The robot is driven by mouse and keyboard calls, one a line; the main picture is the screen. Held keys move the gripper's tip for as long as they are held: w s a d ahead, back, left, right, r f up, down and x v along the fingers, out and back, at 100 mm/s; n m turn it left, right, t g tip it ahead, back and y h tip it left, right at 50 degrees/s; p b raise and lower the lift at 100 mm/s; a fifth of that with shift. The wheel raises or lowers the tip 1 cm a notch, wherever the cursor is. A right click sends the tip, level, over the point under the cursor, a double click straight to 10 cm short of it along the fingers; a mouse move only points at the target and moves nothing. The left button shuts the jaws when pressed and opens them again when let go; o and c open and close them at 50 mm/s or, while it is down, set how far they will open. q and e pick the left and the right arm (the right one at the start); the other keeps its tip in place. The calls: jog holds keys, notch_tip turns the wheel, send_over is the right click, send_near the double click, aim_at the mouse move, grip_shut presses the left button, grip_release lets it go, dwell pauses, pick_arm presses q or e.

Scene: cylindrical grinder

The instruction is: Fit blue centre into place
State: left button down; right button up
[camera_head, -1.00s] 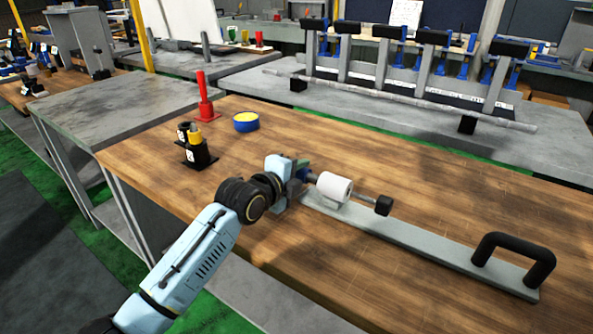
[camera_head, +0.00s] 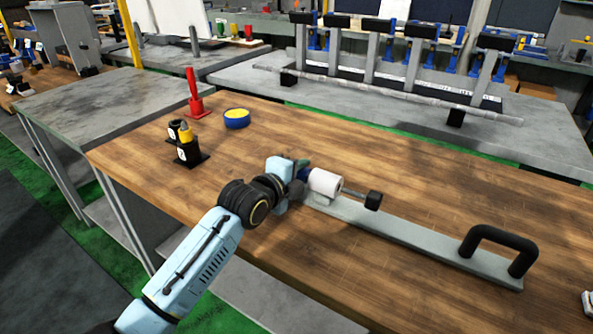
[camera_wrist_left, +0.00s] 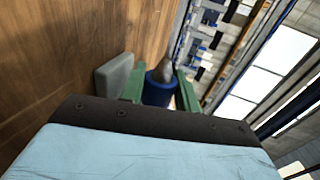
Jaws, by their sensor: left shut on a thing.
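My left gripper (camera_head: 300,170) is shut on the blue centre (camera_head: 305,174) at the left end of a grey bar fixture. In the left wrist view the blue centre (camera_wrist_left: 160,88) sits between the green fingers, its grey tip pointing away from the gripper. A white cylinder (camera_head: 325,183) lies on the fixture right beside the fingers. The head view does not show whether the centre's tip touches or enters it. A thin rod with a black block (camera_head: 373,200) is at the cylinder's other end. My right gripper cannot be made out.
The grey bar (camera_head: 415,233) ends in a black handle (camera_head: 499,243) at right. A blue-and-yellow round container (camera_head: 236,119), a red post (camera_head: 195,95) and black-and-yellow holders (camera_head: 187,143) stand at the back left. The wooden tabletop (camera_head: 420,170) behind the bar is clear.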

pick_arm(q)
jog(key=shift+s+d+r+p, duration=0.1)
jog(key=shift+s+d+p, duration=0.25)
jog(key=shift+d, duration=0.15)
jog(key=c, duration=1)
grip_release()
jog(key=shift+o, duration=0.3)
jog(key=shift+f, duration=0.2)
jog(key=p+v, duration=0.1)
jog(key=v, duration=0.5)
jog(key=p+v, duration=0.2)
jog(key=v, duration=0.5)
jog(key=shift+s+a+r, duration=0.1)
jog(key=shift+s+r, duration=0.1)
jog(key=shift+r, duration=0.1)
